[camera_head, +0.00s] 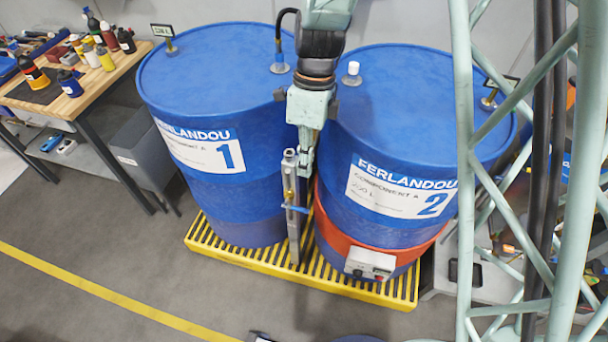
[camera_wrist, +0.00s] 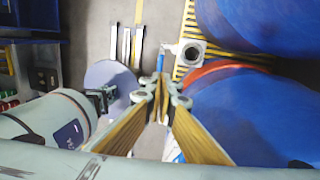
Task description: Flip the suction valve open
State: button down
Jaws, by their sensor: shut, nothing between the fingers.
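A grey metal suction tube (camera_head: 295,240) stands upright in front of the gap between the two blue drums. A small blue valve lever (camera_head: 297,209) sticks out across it, roughly level. In the wrist view the blue lever (camera_wrist: 160,62) shows just beyond my fingertips, beside the grey pipe end (camera_wrist: 190,52). My gripper (camera_head: 304,172) points down close beside the tube's upper part, above the lever. In the wrist view my gripper's (camera_wrist: 162,98) fingers come together with nothing between them. I cannot tell whether a fingertip touches the lever.
Drum 1 (camera_head: 215,110) and drum 2 (camera_head: 405,120) stand close on a yellow grated pallet (camera_head: 225,254). An orange band with a control box (camera_head: 369,264) wraps drum 2. A green lattice column (camera_head: 464,200) rises at right. A workbench (camera_head: 95,88) with bottles stands at left.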

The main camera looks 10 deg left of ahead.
aim_at(297, 209)
jog(key=f+b, duration=0.1)
jog(key=f, duration=0.3)
jog(key=s+f+b, duration=0.1)
jog(key=f, duration=0.3)
jog(key=s+f+b, duration=0.1)
jog(key=f, duration=0.4)
jog(key=shift+s+a, duration=0.25)
jog(key=shift+a, duration=0.05)
